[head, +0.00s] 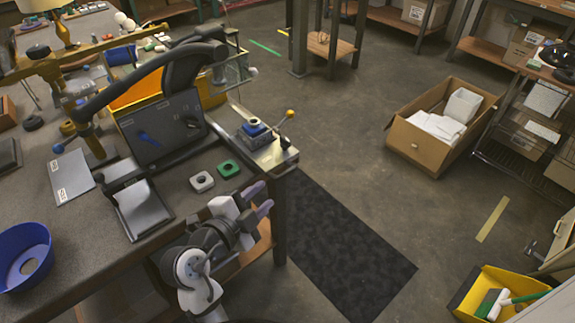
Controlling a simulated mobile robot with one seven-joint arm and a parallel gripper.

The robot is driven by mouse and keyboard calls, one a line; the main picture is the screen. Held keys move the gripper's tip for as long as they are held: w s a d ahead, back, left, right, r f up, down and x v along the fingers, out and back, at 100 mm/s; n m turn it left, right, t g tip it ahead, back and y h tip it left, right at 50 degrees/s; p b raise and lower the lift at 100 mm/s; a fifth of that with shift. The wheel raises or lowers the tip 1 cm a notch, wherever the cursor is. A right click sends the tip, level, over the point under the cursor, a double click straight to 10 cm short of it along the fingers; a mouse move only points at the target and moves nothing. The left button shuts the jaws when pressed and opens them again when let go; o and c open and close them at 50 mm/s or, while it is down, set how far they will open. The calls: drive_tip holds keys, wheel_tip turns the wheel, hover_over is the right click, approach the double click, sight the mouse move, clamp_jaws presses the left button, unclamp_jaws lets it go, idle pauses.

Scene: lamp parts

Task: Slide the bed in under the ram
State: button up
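A metal slide plate (272,153), which looks like the bed, lies at the right end of the workbench. A blue block with a dark round top (257,131) sits on it, and a lever with a yellow ball knob (290,113) rises beside it. A thick black curved arm (180,70) arches over the bench to the left; I cannot tell which part is the ram. The bed stands to the right of and in front of this arm's head. My gripper (259,199) is below the bed in the picture, near the bench's front edge, apart from it. Its two purplish fingers look apart and empty.
A white square part (201,182) and a green square part (229,168) lie on the bench near my gripper. A black tray (139,208) and a blue bowl (22,257) are farther left. A dark mat (340,250) covers clear floor to the right.

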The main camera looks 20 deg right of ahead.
sight(288, 173)
drive_tip(key=x, duration=1.2)
drive_tip(key=shift+w+r, duration=0.1)
drive_tip(key=shift+w, duration=0.1)
drive_tip(key=shift+w+d+f+p, duration=0.25)
drive_tip(key=shift+w+d+p, duration=0.1)
drive_tip(key=shift+d, duration=0.15)
drive_tip(key=shift+c, duration=0.4)
clamp_jaws()
drive_tip(key=shift+f, duration=0.1)
drive_tip(key=shift+f, duration=0.1)
